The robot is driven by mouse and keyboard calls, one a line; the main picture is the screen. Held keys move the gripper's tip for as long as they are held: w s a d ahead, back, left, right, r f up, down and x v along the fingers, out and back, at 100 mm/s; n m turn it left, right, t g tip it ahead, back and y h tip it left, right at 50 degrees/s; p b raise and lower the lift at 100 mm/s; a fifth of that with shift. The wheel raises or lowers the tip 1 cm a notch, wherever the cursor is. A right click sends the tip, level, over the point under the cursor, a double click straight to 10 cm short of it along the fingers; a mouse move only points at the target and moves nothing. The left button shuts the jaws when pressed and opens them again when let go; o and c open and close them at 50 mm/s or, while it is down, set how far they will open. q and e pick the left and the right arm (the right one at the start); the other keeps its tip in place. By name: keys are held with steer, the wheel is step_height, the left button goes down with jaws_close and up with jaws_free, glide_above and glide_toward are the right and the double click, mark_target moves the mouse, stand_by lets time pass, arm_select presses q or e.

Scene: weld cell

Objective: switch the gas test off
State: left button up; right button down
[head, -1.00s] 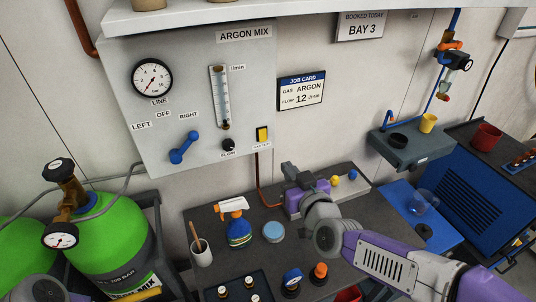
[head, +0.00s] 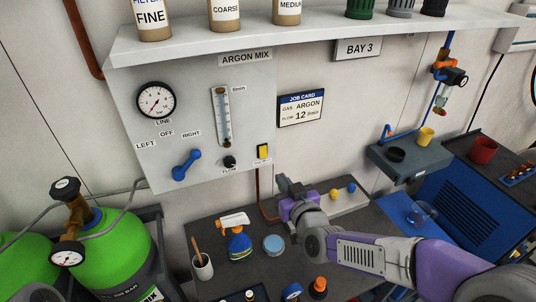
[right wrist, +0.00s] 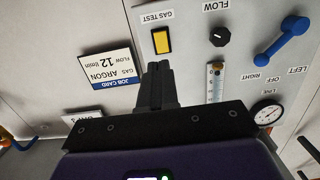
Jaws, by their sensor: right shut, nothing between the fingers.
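The gas test switch (head: 262,152) is a yellow rocker in a black frame at the lower right of the grey argon mix panel (head: 190,110). It also shows in the right wrist view (right wrist: 162,41), above the fingertips, under its "GAS TEST" label. My right gripper (head: 281,180) is below and slightly right of the switch in the head view. In the wrist view its fingers (right wrist: 157,70) are together and empty, with a visible gap in the picture between tips and switch. Which side of the rocker is pressed is too small to tell. My left gripper is out of view.
The black flow knob (head: 229,162), blue selector lever (head: 186,165) and flow tube (head: 223,118) are left of the switch. The job card (head: 300,109) hangs right of it. A spray bottle (head: 238,243) and blue-lidded tin (head: 273,245) stand on the bench below.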

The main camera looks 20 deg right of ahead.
mark_target(264, 155)
steer(key=w, duration=0.3)
steer(key=w+f, duration=0.1)
steer(key=w, duration=0.3)
steer(key=w+p, duration=0.1)
steer(key=w, duration=0.2)
steer(key=shift+w+d+f, duration=0.25)
steer(key=shift+w+d, duration=0.1)
